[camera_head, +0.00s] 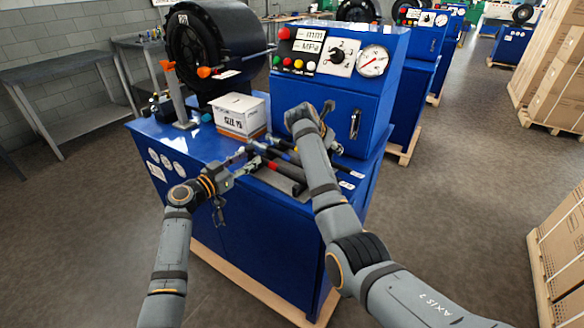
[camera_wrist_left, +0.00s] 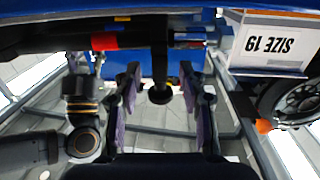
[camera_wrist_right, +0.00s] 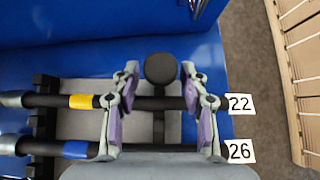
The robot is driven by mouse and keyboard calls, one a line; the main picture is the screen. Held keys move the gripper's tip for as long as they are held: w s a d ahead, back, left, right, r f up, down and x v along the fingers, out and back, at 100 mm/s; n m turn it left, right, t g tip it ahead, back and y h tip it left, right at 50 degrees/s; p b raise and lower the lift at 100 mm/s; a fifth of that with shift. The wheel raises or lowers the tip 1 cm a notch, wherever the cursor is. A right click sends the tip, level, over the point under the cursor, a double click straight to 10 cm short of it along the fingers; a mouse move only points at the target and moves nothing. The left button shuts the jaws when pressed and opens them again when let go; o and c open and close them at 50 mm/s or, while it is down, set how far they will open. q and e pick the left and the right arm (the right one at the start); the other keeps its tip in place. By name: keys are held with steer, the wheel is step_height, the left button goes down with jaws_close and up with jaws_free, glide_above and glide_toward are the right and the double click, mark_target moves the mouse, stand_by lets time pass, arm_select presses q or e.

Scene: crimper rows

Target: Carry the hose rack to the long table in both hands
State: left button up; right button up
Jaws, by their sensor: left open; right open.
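The hose rack (camera_head: 281,181) lies on the blue crimper's front top, holding dark hoses with red, blue and yellow bands. In the right wrist view its grey base (camera_wrist_right: 80,124) shows, with hoses tagged 22 and 26. My left gripper (camera_head: 247,162) is at its left end, open; in the left wrist view a black knob (camera_wrist_left: 160,94) stands between the fingers, apart from them. My right gripper (camera_head: 331,127) is open over the far end; in the right wrist view a round black knob (camera_wrist_right: 159,68) shows between and beyond its fingers. My right arm hides part of the rack.
A white box (camera_head: 240,115) marked with a size stands just behind the rack. The control cabinet (camera_head: 345,100) rises close behind my right gripper. A bare grey metal table (camera_head: 70,68) stands at the left by the wall, with open floor between. Cartons (camera_head: 562,240) stand at right.

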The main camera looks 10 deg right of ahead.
arm_select(q)
steer(key=shift+x, duration=1.05)
arm_select(e)
steer(key=shift+x, duration=1)
arm_select(q)
jaws_close()
arm_select(e)
jaws_close()
arm_select(q)
steer(key=shift+a, duration=0.1)
arm_select(e)
steer(key=shift+w+d+r, duration=0.1)
steer(key=shift+r, duration=0.05)
